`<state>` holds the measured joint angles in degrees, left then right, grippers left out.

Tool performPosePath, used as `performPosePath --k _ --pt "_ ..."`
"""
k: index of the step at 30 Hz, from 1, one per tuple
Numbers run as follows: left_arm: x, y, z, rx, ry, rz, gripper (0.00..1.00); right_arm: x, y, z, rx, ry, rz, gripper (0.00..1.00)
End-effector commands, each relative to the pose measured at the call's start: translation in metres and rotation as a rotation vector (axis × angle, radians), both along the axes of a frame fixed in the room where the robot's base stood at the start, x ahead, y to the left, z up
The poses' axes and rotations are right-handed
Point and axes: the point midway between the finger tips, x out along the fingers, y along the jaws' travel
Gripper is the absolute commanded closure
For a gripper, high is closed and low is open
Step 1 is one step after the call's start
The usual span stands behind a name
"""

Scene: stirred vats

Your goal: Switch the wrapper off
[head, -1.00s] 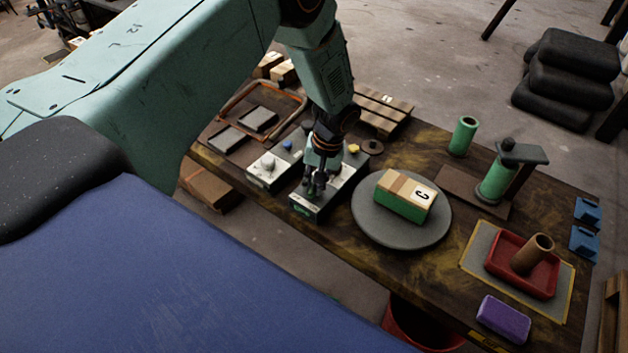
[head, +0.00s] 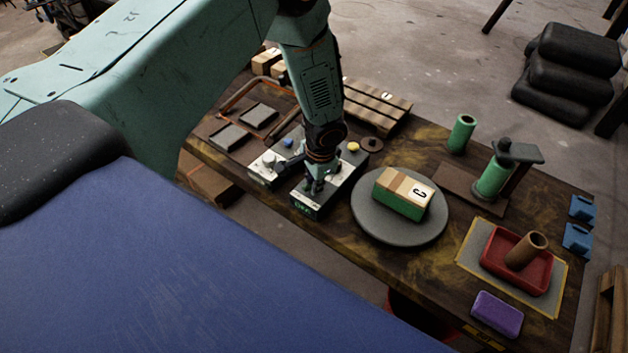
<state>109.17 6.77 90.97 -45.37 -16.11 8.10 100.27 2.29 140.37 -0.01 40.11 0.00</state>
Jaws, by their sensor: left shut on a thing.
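A grey and dark control box (head: 312,205) with green lettering on its front stands near the front edge of the wooden table. My left gripper (head: 316,187) points down at the top of this box. It is shut on a small control there, probably a knob or switch, which the fingers mostly hide. To the right is a round grey turntable (head: 400,232). I cannot tell whether the turntable is turning. My right gripper is not in view.
Another control box (head: 266,170) stands just left of the gripper. A yellow button (head: 353,147) shows behind it. To the right are a green cylinder (head: 461,133), a red tray (head: 520,262) with a brown tube (head: 527,250), and a purple block (head: 497,314).

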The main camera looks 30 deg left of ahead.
Motion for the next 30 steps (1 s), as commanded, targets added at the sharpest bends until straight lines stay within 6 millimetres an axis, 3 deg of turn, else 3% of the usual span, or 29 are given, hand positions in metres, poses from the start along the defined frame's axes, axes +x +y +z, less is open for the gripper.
performPosePath --k 15,30 --pt "-0.0015 0.0001 -0.0003 -0.002 -0.001 -0.319 1.00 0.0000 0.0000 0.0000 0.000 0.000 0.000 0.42" --pt "-0.0016 0.0002 -0.0004 -0.002 -0.001 -0.377 1.00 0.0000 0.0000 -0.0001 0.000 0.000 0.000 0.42"
